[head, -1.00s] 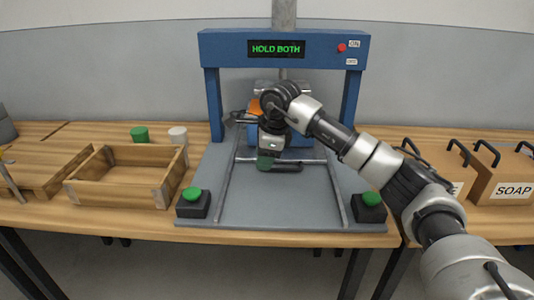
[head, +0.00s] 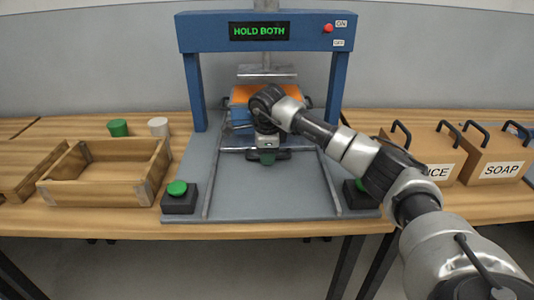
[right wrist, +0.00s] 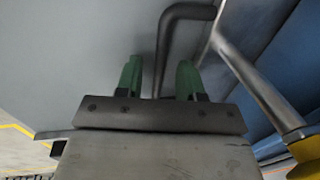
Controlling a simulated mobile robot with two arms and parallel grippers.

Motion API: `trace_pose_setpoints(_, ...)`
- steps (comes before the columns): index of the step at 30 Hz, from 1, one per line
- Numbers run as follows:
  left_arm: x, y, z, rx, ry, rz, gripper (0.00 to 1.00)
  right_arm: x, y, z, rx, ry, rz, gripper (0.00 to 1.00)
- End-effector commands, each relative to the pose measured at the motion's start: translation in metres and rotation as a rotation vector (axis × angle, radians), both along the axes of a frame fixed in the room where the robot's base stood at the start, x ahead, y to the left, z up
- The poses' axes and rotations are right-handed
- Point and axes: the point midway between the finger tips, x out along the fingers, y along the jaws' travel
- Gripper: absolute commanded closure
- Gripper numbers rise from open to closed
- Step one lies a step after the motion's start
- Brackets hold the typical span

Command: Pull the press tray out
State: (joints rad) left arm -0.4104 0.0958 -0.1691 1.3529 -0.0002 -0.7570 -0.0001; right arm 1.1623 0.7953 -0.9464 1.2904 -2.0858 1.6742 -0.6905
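The press (head: 345,70) is a blue frame. Under it is a blue block with an orange top (head: 240,95), partly hidden by my right arm. In front, a dark bar handle (head: 283,155) lies across between two metal rails on the grey base plate (head: 270,205); I take it for the tray's handle. My right gripper (head: 267,158) points down at this handle. In the right wrist view, its green fingers (right wrist: 159,78) are apart, with the dark bent bar (right wrist: 163,50) between them and gaps on both sides. My left gripper is not in view.
Green push buttons on black boxes stand at the left (head: 177,190) and right (head: 358,190) front corners; my arm partly covers the right one. A wooden box (head: 105,175) stands left, and labelled boxes (head: 490,160) stand right. The base plate between the rails is clear in front.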

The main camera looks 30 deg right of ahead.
Motion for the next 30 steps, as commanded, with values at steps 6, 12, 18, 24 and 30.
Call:
trace_pose_setpoints(6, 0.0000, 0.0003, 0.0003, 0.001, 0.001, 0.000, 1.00, 0.0005, 0.0000, -0.0023, 0.001, 0.000, 0.001, 0.62)
trace_pose_setpoints(12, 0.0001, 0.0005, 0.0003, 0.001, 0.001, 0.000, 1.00, 0.0003, 0.0000, -0.0020, 0.001, -0.001, 0.000, 0.80)
trace_pose_setpoints(18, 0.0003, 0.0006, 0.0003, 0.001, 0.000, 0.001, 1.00, 0.0003, 0.0000, -0.0019, 0.001, -0.001, 0.000, 1.00)
trace_pose_setpoints(24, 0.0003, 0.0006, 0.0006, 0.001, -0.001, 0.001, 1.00, 0.0004, 0.0000, -0.0018, 0.000, -0.001, 0.000, 1.00)
trace_pose_setpoints(30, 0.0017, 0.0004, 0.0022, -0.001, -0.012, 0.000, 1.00, 0.0003, 0.0003, -0.0012, 0.001, 0.000, 0.001, 1.00)
